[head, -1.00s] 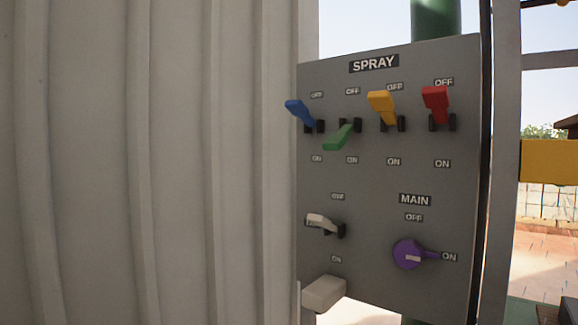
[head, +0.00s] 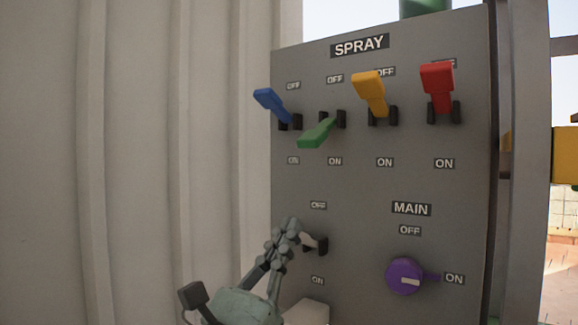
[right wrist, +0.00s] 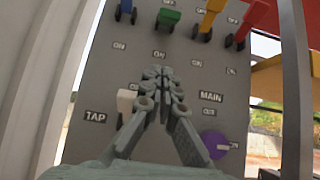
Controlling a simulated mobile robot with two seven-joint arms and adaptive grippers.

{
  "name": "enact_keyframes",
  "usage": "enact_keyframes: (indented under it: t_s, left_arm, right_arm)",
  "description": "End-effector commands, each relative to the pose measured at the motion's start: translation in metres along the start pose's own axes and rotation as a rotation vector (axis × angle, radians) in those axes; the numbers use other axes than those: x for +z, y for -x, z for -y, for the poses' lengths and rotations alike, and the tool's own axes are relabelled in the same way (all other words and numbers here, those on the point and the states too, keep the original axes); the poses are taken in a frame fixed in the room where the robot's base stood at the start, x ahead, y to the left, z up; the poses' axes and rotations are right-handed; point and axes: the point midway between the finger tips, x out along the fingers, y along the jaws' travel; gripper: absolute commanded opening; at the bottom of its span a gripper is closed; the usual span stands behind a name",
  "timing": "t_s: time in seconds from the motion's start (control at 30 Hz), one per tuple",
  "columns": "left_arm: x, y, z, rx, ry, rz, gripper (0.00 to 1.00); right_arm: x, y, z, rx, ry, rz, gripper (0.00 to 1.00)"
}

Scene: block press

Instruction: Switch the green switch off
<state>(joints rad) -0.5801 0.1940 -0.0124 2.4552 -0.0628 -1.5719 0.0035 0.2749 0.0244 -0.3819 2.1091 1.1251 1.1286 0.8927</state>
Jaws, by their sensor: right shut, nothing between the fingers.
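The green switch (head: 318,132) is on the grey SPRAY panel (head: 350,180), its lever tilted down toward the ON label. It also shows at the top of the right wrist view (right wrist: 168,16). My right gripper (head: 290,228) is shut and empty, in front of the panel's lower left, below the green switch and apart from it. In the right wrist view its closed fingertips (right wrist: 158,74) point up the panel toward the green switch. In the head view the gripper partly covers the white switch. My left gripper is not in view.
The blue lever (head: 270,103), yellow lever (head: 370,92) and red lever (head: 437,88) tilt up toward OFF beside the green one. A purple MAIN knob (head: 404,275) sits lower right. A ribbed pale wall (head: 130,150) stands left of the panel.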

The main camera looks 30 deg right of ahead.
Motion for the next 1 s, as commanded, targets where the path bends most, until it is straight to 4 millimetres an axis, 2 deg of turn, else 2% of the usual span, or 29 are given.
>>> enact_keyframes:
  t_s: [0.33,0.47,0.57,0.97,1.0]
  left_arm:
    - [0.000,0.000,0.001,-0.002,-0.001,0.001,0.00]
    - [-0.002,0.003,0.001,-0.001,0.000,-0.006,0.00]
    - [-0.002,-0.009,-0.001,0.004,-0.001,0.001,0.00]
    - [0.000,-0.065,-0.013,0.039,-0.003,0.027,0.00]
    - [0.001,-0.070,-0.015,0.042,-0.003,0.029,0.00]
  right_arm:
    - [-0.001,-0.001,0.001,-0.006,-0.007,-0.007,0.00]
    - [0.001,-0.008,0.001,-0.006,-0.007,-0.005,0.00]
    - [0.002,-0.021,0.002,-0.008,-0.007,-0.004,0.00]
    - [0.002,-0.105,0.002,-0.008,-0.005,-0.003,0.00]
    - [0.009,-0.106,0.002,-0.006,-0.009,-0.004,0.00]
